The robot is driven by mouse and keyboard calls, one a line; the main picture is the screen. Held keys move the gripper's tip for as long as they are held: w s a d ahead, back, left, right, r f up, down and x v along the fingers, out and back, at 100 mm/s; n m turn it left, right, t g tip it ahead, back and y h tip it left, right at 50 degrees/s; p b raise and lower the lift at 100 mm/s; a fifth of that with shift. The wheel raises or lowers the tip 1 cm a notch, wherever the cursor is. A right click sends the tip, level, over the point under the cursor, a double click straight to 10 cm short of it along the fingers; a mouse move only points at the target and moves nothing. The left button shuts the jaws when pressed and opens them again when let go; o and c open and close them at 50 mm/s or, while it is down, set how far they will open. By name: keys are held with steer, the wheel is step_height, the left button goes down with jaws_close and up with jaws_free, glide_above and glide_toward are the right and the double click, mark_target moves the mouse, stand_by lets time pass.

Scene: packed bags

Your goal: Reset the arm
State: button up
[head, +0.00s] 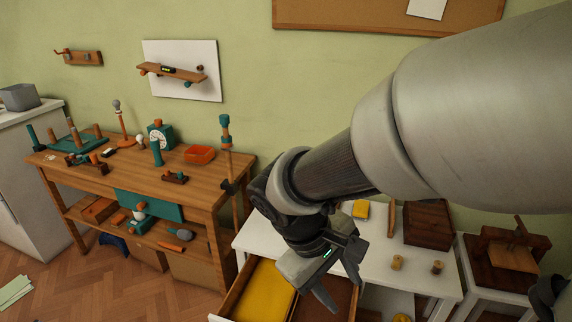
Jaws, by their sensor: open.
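My arm reaches in from the upper right of the head view. My gripper (333,293) hangs at its end, fingers apart and pointing down, with nothing seen between them. It appears over the open drawer (229,304) of the white table (378,262). A yellow item (262,288) lies in the drawer's left part. The arm and gripper hide part of the drawer and the table's left side.
A wooden workbench (122,176) with tools and an orange tray (199,154) stands at left. The white table holds a brown box (427,224) and two small spools (397,262). A side table (497,282) with a wooden box is at right. Floor (105,287) is open at lower left.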

steer(key=s+d+r+m+t+y+p, duration=0.2)
steer(key=r+p, duration=0.5)
steer(key=r, duration=0.5)
steer(key=s+d+r+m+t+y+p, duration=0.2)
steer(key=r+m+p, duration=0.3)
steer(key=r, duration=0.8)
steer(key=p, duration=0.2)
steer(key=shift+d+r+m+t+y+p, duration=0.15)
steer(key=shift+m+t+y+p, duration=0.15)
